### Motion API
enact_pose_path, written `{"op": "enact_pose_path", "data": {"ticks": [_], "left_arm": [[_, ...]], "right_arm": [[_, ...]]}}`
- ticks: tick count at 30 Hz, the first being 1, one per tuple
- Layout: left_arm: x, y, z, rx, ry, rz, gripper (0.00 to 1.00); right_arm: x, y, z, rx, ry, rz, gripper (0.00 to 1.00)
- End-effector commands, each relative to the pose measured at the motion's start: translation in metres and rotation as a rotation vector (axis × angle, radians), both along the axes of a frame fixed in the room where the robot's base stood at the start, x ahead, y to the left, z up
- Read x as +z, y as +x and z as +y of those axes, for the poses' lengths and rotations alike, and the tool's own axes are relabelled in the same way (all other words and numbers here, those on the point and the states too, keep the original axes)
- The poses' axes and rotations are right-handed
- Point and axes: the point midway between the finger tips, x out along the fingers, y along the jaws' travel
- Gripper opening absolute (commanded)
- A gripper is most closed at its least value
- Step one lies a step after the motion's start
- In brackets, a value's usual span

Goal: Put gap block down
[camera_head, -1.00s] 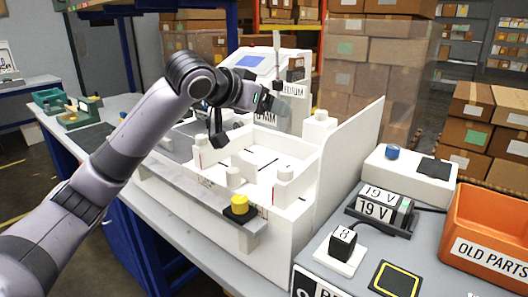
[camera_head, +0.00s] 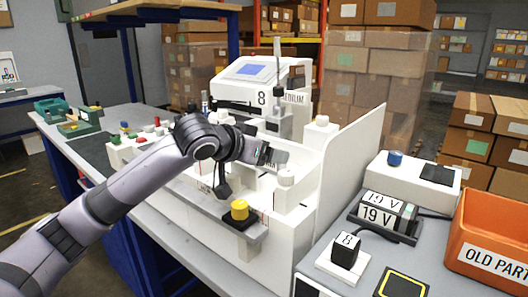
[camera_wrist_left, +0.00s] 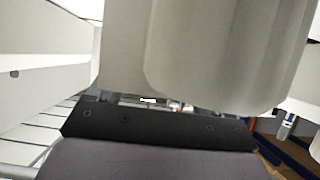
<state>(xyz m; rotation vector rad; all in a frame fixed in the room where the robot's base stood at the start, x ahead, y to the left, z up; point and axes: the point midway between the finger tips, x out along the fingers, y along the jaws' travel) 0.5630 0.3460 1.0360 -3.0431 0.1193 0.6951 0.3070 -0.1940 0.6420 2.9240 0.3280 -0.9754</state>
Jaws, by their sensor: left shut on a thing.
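My left gripper (camera_head: 268,155) is low over the right part of the white plotter (camera_head: 262,242), in front of its rear unit. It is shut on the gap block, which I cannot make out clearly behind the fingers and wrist. In the left wrist view, large pale grey surfaces and a dark bar fill most of the picture, so the block and what lies under it are hidden. I cannot tell whether the block touches the plotter. My right gripper is not in view.
A tall white side panel (camera_head: 345,160) stands right of my gripper. A yellow knob (camera_head: 239,210) is on the plotter's front rail. A black block marked 8 (camera_head: 346,249), 19 V units (camera_head: 383,214) and an orange bin (camera_head: 490,240) stand at right.

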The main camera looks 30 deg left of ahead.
Motion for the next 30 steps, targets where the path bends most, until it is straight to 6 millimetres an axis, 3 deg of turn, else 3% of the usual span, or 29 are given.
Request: {"op": "enact_pose_path", "data": {"ticks": [1,3,14,30], "left_arm": [[-0.002,0.0,0.0,0.0,0.0,0.001,0.82],[-0.001,0.0,0.0,0.0,0.0,0.001,1.0],[0.004,-0.005,0.0,0.0,0.0,-0.001,1.0],[0.043,-0.091,0.008,0.001,0.002,0.001,1.0]], "right_arm": [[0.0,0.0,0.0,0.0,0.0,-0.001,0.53],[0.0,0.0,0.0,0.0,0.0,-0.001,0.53],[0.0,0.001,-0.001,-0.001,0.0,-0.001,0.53],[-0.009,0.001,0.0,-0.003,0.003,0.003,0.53]]}}
